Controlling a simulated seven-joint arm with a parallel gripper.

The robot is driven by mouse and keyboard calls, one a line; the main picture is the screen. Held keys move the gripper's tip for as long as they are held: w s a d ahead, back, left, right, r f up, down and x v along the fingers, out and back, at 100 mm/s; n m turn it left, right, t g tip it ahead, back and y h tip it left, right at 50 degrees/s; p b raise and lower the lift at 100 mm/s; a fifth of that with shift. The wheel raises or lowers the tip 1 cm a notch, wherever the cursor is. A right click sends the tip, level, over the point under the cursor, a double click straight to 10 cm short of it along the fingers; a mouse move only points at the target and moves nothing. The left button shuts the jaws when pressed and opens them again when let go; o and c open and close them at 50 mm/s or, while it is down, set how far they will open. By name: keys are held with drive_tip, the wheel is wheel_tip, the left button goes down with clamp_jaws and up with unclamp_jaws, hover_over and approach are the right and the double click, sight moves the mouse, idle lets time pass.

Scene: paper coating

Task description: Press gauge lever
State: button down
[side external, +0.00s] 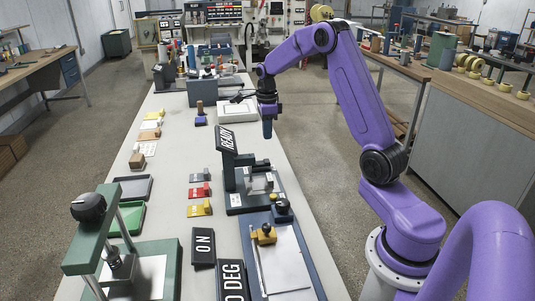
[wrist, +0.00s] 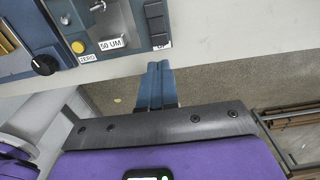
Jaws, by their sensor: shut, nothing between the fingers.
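The gauge (side external: 247,195) is a dark blue-grey device on the white table, with a tilted sign reading READY. In the wrist view the gauge (wrist: 85,22) shows at the top left, with a black knob, a yellow button by a ZERO label, a 50 UM label and an UP label. A dark bar (wrist: 155,20) beside the UP label may be the lever, but I cannot tell for sure. My gripper (side external: 267,135) is shut and empty, pointing down beyond the gauge and above table height. In the wrist view my gripper's (wrist: 160,68) blue fingers are together, apart from the gauge.
A coating plate (side external: 285,260) with a white sheet lies in front of the gauge. A green press (side external: 130,250) stands at the front left. Coloured labelled blocks (side external: 199,192) sit left of the gauge. Open floor shows beyond the table's right edge.

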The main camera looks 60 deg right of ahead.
sight(267, 161)
wheel_tip(267, 161, down, 9)
drive_tip(key=shift+r, duration=0.15)
idle(0.5)
drive_tip(key=shift+s+f+t+y, duration=0.1)
drive_tip(key=shift+f+t+y, duration=0.2)
drive_tip(key=shift+f, duration=0.1)
drive_tip(key=shift+a, duration=0.1)
drive_tip(key=shift+w+a+r, duration=0.35)
drive_tip(key=shift+w+a, duration=0.1)
drive_tip(key=shift+w, duration=0.1)
drive_tip(key=shift+d+r, duration=0.1)
drive_tip(key=shift+r, duration=0.1)
wheel_tip(267, 161, up, 14)
drive_tip(key=shift+s+d, duration=0.15)
drive_tip(key=shift+s, duration=0.05)
